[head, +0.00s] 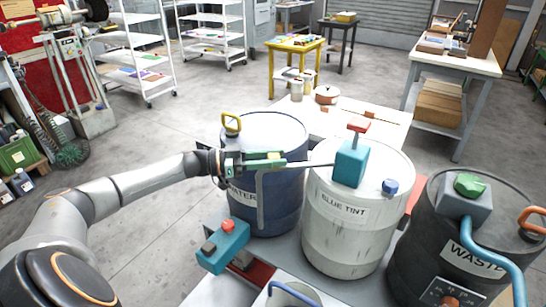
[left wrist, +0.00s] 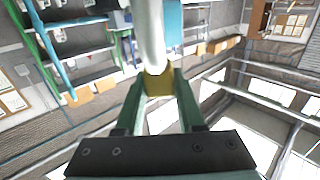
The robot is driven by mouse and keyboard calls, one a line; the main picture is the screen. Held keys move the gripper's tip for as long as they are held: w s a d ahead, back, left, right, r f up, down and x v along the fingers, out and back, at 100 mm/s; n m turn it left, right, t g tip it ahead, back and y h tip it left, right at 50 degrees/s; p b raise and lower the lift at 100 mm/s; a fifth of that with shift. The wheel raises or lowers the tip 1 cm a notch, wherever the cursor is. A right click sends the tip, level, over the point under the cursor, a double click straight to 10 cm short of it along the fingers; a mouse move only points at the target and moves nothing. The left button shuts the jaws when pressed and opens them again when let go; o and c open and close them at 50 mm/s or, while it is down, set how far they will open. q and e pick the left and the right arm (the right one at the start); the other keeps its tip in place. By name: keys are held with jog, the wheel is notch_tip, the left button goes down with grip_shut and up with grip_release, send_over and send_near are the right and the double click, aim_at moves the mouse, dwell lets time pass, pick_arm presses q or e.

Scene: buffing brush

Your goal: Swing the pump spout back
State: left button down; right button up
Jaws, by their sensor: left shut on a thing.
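The teal pump (head: 350,163) with a red top stands on the white BLUE TINT drum (head: 338,235). Its thin grey spout (head: 318,164) reaches left over the blue WATER drum (head: 283,200). A grey pipe section hangs down in front of that drum; its join is hidden by my gripper. My left gripper (head: 280,159) is at the spout's left part, above the WATER drum. In the left wrist view, the fingers (left wrist: 159,88) are shut on a yellow piece (left wrist: 158,84) at the end of a pale pipe (left wrist: 150,35). My right gripper is not in view.
A dark WASTE drum (head: 455,245) with a green knob and blue hose stands at right. A teal block (head: 222,247) with a red knob sits low in front. A white table (head: 375,121) is behind the drums.

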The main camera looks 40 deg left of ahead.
pick_arm(q)
jog(key=shift+w+a+r, duration=0.1)
jog(key=shift+a, duration=0.05)
jog(key=c, duration=0.5)
grip_release()
jog(key=shift+s+a+f, duration=0.2)
jog(key=shift+s+a, duration=0.05)
jog(key=v, duration=1.1)
jog(key=shift+s+a+r, duration=0.2)
jog(key=shift+s+a, duration=0.05)
